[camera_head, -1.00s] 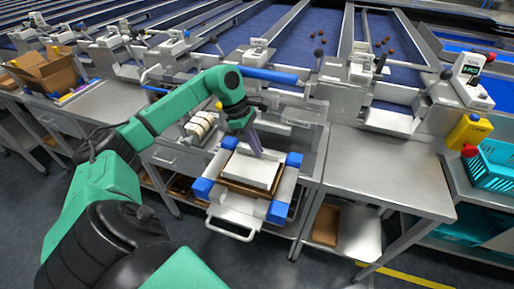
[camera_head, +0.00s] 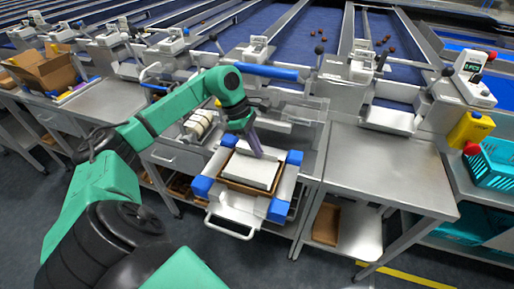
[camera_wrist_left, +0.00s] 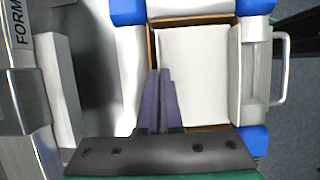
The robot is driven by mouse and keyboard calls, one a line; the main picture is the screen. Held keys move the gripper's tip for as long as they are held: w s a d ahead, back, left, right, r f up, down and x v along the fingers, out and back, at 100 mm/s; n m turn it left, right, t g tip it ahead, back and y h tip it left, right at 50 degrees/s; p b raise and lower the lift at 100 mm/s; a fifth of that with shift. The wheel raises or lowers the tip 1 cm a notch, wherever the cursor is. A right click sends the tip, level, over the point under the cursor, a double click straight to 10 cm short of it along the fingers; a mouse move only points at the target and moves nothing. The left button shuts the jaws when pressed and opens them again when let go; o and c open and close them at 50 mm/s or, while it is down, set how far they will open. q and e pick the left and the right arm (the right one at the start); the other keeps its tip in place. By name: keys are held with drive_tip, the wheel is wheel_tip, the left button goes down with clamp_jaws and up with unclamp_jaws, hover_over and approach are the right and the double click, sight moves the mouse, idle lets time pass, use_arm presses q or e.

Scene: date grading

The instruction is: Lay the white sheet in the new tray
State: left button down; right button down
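The white sheet (camera_head: 249,171) lies flat and level at the brown cardboard tray (camera_head: 249,190), which sits on a metal stand with blue corner blocks. It also shows in the left wrist view (camera_wrist_left: 197,80), with the tray's brown rim (camera_wrist_left: 241,60) visible around it. My left gripper (camera_head: 257,155) points down at the far edge of the sheet. In the left wrist view its purple fingers (camera_wrist_left: 161,72) are close together at the sheet's edge and appear shut on it. The fingertips partly hide the contact. My right gripper is not in view.
The stand's corner blocks (camera_head: 278,210) and its front handle (camera_head: 229,232) surround the tray. A clear metal table (camera_head: 385,170) is at the right, with a yellow container (camera_head: 470,131) and a teal crate (camera_head: 498,165) beyond. An open cardboard box (camera_head: 45,72) stands far left.

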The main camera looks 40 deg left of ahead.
use_arm(q)
drive_tip(key=shift+f, duration=0.25)
drive_tip(key=c, duration=0.7)
unclamp_jaws()
wheel_tip(320, 180, up, 12)
drive_tip(key=p, duration=0.8)
drive_tip(key=shift+p, duration=0.3)
